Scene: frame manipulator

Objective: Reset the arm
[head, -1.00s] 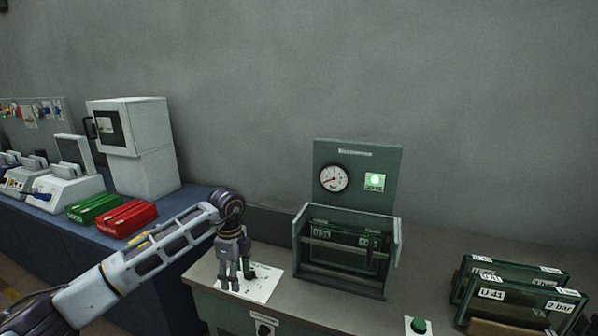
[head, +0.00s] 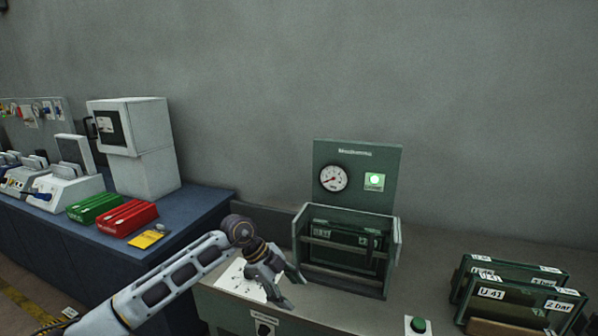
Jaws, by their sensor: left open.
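My left arm comes in from the lower left of the head view. My left gripper (head: 287,289) is open and empty, just above the grey bench top, in front of and to the left of the green test frame. The green test frame (head: 345,283) has an open-topped box with a glass-fronted case (head: 345,237) inside. Its back panel carries a round gauge (head: 333,178) and a lit green lamp (head: 375,180). A white paper sheet (head: 238,282) lies partly hidden under the gripper. My right gripper is not in view.
Green-framed cases (head: 520,300) stand on the bench at the right, near a green button (head: 418,325). A blue bench (head: 205,204) at the left holds a red box (head: 127,217), a green box (head: 94,207) and a white cabinet (head: 143,140). The bench behind the right-hand cases is clear.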

